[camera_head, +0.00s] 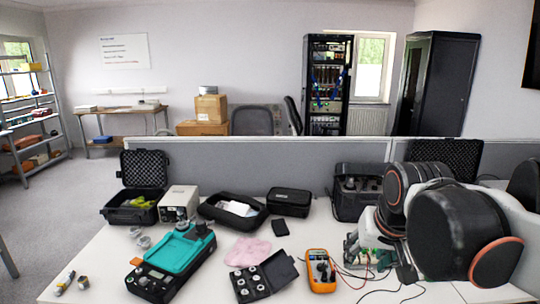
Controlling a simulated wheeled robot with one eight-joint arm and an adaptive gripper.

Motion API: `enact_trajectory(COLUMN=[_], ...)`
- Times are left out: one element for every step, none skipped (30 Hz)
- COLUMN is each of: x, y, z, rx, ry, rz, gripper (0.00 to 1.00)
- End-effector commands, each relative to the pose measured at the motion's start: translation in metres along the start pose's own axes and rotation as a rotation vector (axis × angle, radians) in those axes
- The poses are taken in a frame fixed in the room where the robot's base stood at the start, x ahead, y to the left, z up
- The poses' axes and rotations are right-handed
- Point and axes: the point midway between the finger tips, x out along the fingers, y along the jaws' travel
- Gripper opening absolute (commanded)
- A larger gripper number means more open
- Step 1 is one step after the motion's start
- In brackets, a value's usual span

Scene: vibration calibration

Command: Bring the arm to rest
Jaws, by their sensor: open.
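My arm (445,220) fills the right side of the view, with large black rounded joints, orange rings and white link parts. It is in front of the right end of the table and hides part of it. My gripper is not visible in this view.
The white table (105,265) holds a teal-topped device (172,255), a small open black case with weights (265,275), an orange multimeter (321,270) with leads, a pink cloth (247,250) and an open black case (133,205). A grey partition (260,160) runs behind it.

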Motion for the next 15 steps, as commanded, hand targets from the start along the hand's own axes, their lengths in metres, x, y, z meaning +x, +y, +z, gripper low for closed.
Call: enact_trajectory(x=[-0.004, -0.006, -0.008, -0.009, -0.009, -0.010, -0.010, -0.009, -0.009, -0.008, -0.007, -0.006, -0.006, -0.005, -0.004], y=[0.003, 0.004, 0.006, 0.008, 0.009, 0.011, 0.012, 0.013, 0.015, 0.016, 0.017, 0.018, 0.019, 0.019, 0.020], z=[0.018, 0.026, 0.038, 0.046, 0.055, 0.066, 0.074, 0.082, 0.091, 0.097, 0.103, 0.110, 0.114, 0.118, 0.122], rx=[-0.017, -0.029, -0.043, -0.055, -0.066, -0.081, -0.092, -0.101, -0.114, -0.123, -0.130, -0.140, -0.147, -0.152, -0.157], ry=[0.016, 0.026, 0.040, 0.049, 0.059, 0.073, 0.082, 0.090, 0.102, 0.110, 0.116, 0.125, 0.131, 0.136, 0.140], rz=[-0.003, -0.004, -0.006, -0.007, -0.008, -0.010, -0.010, -0.011, -0.012, -0.012, -0.012, -0.013, -0.013, -0.013, -0.013], gripper=[0.49, 0.49, 0.49, 0.49, 0.49, 0.49, 0.49, 0.49, 0.49, 0.49, 0.49, 0.49, 0.49, 0.49, 0.49])
